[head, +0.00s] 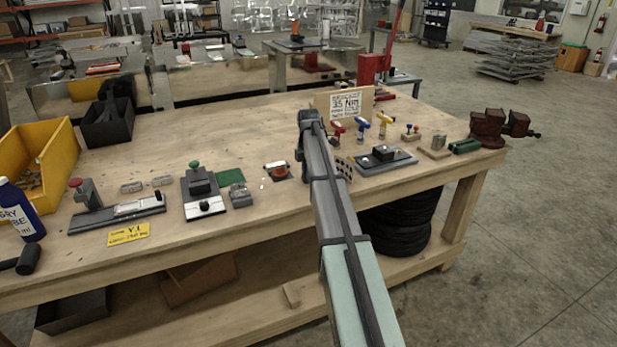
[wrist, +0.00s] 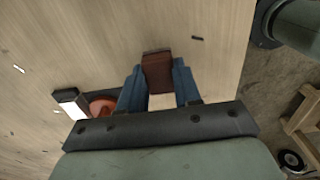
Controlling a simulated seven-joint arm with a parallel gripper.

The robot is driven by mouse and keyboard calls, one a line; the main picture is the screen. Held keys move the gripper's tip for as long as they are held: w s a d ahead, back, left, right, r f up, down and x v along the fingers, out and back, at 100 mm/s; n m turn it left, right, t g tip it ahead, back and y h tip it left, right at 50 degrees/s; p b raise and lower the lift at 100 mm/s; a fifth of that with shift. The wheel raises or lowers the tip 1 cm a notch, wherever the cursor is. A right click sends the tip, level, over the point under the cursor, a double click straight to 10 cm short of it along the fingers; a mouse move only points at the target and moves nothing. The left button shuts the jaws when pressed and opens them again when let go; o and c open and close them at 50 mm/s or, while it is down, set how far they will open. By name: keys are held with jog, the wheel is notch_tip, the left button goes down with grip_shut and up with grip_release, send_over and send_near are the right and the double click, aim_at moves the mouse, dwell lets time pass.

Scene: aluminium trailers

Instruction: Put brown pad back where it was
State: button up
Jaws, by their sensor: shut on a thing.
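The brown pad (wrist: 157,75) is between the two blue fingers of my gripper (wrist: 158,82) in the wrist view. The gripper is shut on it, with bare wooden tabletop around it in the picture. In the head view my arm hides the fingers and the pad. A round orange-red piece (wrist: 102,106) with a white-topped dark block (wrist: 70,102) beside it lies left of the fingers. The orange piece also shows in the head view (head: 279,172), on a dark base just left of my arm. I cannot tell the pad's height above the table.
The workbench (head: 250,130) holds a black fixture with a green knob (head: 199,184), a green mat (head: 230,177), a dark fixture (head: 384,158), small coloured tools (head: 361,125) and a sign (head: 345,104). A yellow bin (head: 45,160) stands left. The bench's back middle is clear.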

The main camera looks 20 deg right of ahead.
jog(key=shift+f, duration=0.6)
jog(key=shift+f, duration=0.15)
jog(key=o, duration=1)
notch_tip(320, 180, up, 12)
jog(key=shift+r, duration=0.2)
